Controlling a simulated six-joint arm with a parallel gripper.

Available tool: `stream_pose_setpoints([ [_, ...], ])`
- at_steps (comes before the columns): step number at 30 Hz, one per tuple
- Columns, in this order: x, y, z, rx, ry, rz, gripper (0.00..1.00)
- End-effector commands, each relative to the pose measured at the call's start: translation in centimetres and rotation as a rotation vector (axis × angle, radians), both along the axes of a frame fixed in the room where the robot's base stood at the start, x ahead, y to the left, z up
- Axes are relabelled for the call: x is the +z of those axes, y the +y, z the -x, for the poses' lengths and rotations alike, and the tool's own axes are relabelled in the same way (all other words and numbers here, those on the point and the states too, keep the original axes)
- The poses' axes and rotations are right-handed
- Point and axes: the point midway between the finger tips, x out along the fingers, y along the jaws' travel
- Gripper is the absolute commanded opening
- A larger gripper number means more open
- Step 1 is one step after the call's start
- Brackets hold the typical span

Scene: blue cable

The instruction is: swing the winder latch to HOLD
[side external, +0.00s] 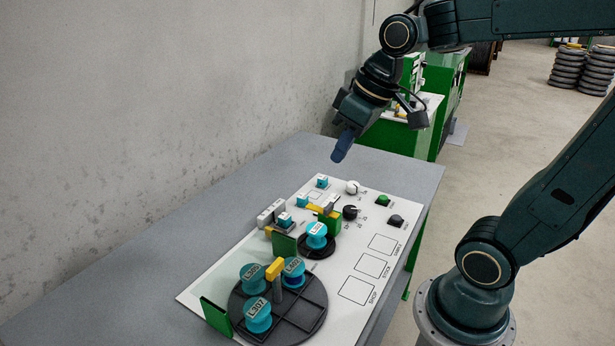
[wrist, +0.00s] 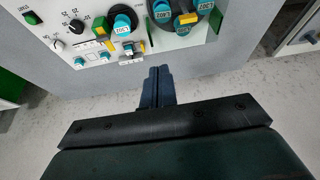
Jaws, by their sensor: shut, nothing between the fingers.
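My gripper (side external: 342,148) is shut and empty, held in the air above the far end of the white panel (side external: 335,293). In the wrist view my gripper (wrist: 159,72) points toward the panel without touching anything on it. A teal spool (side external: 317,236) stands on a small black disc (side external: 318,250), which looks like the winder. Beside it is a green block (side external: 329,223) with a yellow bar (side external: 317,211) by it; I cannot tell for sure which part is the latch. No HOLD mark is readable.
A large black turntable (side external: 306,322) carries several teal spools around a yellow-topped post (side external: 275,268). A white knob (side external: 352,187), black knob (side external: 350,212), green button (side external: 382,200) and black button (side external: 396,220) stand on the panel. The grey table (side external: 180,262) is clear along the wall.

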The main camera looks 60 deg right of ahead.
Motion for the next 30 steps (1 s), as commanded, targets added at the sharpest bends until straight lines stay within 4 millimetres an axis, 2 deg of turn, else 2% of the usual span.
stream_pose_setpoints([
  [3, -0.2, -1.1, -1.8, 0.007, 0.02, -0.014, 0.0],
  [15, -2.0, -5.6, -7.1, 0.044, 0.063, -0.076, 0.0],
  [30, -6.2, -13.2, -11.8, 0.084, 0.078, -0.179, 0.0],
])
